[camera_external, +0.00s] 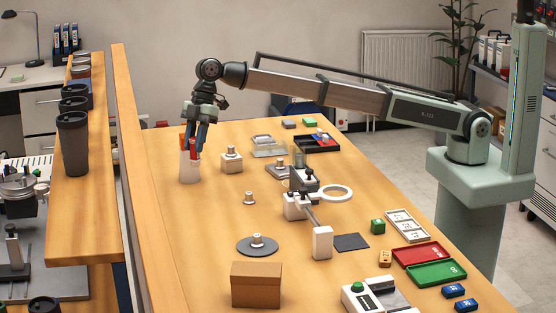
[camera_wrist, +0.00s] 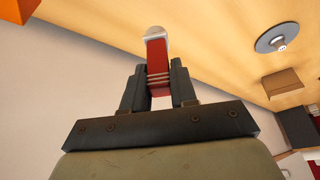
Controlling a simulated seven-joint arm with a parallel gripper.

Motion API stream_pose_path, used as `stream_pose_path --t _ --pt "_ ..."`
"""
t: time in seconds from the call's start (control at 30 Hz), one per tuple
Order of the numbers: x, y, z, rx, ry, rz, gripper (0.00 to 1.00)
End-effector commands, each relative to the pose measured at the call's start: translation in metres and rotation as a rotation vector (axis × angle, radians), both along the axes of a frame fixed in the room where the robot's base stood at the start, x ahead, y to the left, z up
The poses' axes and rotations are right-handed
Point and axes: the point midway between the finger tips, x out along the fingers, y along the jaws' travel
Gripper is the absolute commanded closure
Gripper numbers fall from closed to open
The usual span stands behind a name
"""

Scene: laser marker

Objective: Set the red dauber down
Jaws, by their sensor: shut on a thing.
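The red dauber (camera_wrist: 158,68) is between the two dark fingers of my gripper (camera_wrist: 158,85) in the wrist view. It has a red body with pale bands and a rounded white tip (camera_wrist: 156,32) pointing away from the gripper. In the external view my gripper (camera_external: 194,142) points down near the left side of the wooden table (camera_external: 215,215). A bit of the red dauber (camera_external: 191,148) shows by its fingers. A pale upright cylinder (camera_external: 189,172) stands just below or behind them. I cannot tell whether the dauber touches it or the table.
A tall wooden panel (camera_external: 130,150) runs along the table's left edge. A small block with a metal knob (camera_external: 232,163) stands right of my gripper. A grey disc (camera_external: 258,247) and a cardboard box (camera_external: 256,287) are nearer the front. The table's left front stretch is clear.

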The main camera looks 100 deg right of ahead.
Motion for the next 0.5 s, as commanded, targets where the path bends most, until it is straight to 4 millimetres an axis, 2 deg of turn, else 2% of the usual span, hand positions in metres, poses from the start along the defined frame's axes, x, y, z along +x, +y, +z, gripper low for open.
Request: stream_pose_path --t 0.13,0.4,0.5 --pt "0.001 -0.004 -0.012 -0.001 0.001 -0.005 1.0" --pt "0.0 -0.003 -0.054 0.0 0.002 -0.004 1.0" --pt "0.001 -0.003 -0.062 0.0 0.001 -0.004 1.0"
